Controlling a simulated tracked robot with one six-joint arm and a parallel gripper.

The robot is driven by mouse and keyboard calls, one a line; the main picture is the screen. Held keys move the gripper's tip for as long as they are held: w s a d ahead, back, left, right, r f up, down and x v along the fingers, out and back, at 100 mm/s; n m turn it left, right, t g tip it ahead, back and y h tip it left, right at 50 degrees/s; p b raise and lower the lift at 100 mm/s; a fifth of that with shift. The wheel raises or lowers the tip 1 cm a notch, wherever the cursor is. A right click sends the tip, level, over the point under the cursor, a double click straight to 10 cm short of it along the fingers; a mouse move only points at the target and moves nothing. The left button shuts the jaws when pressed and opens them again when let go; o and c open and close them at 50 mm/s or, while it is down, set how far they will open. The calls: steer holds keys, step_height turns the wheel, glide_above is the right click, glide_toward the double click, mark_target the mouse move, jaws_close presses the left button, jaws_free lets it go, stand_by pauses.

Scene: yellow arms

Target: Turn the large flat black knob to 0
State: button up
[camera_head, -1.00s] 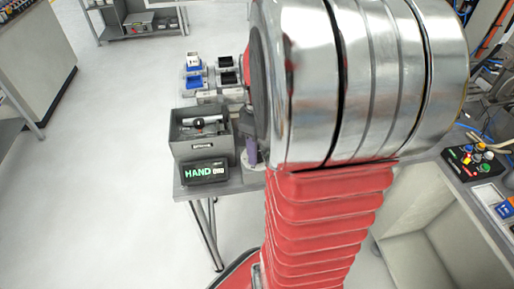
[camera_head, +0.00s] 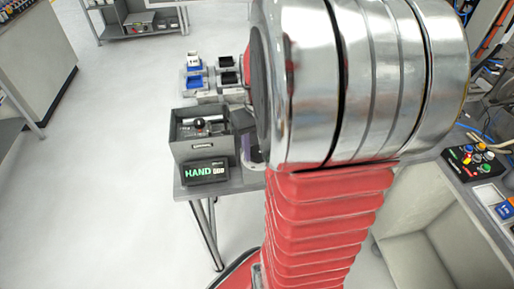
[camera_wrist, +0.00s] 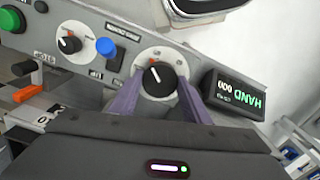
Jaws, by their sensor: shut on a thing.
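In the wrist view a black knob (camera_wrist: 158,78) with a white pointer line sits on a round pale dial on a grey panel. An orange-red mark is at the dial's upper left, and the pointer leans up and left towards it. My gripper (camera_wrist: 157,97) has its two purple fingers on either side of this knob, shut on it. The exact finger contact is partly hidden. A smaller black knob (camera_wrist: 69,44) with its own dial lies further left. In the head view, my arm hides the knob.
A display (camera_wrist: 234,97) reading HAND stands right beside the dial; it also shows in the head view (camera_head: 204,171). A blue button (camera_wrist: 105,46), an orange-red handle (camera_wrist: 27,93) and a green button (camera_wrist: 10,19) are to the left. A grey open box (camera_head: 186,151) stands behind the display.

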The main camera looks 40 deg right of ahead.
steer(key=m, duration=0.7)
steer(key=shift+w+a, duration=0.1)
steer(key=m, duration=0.7)
steer(key=shift+m, duration=0.3)
steer(key=m, duration=0.6)
steer(key=shift+w, duration=0.1)
steer(key=m, duration=0.7)
steer(key=o, duration=1)
steer(key=shift+o, duration=0.2)
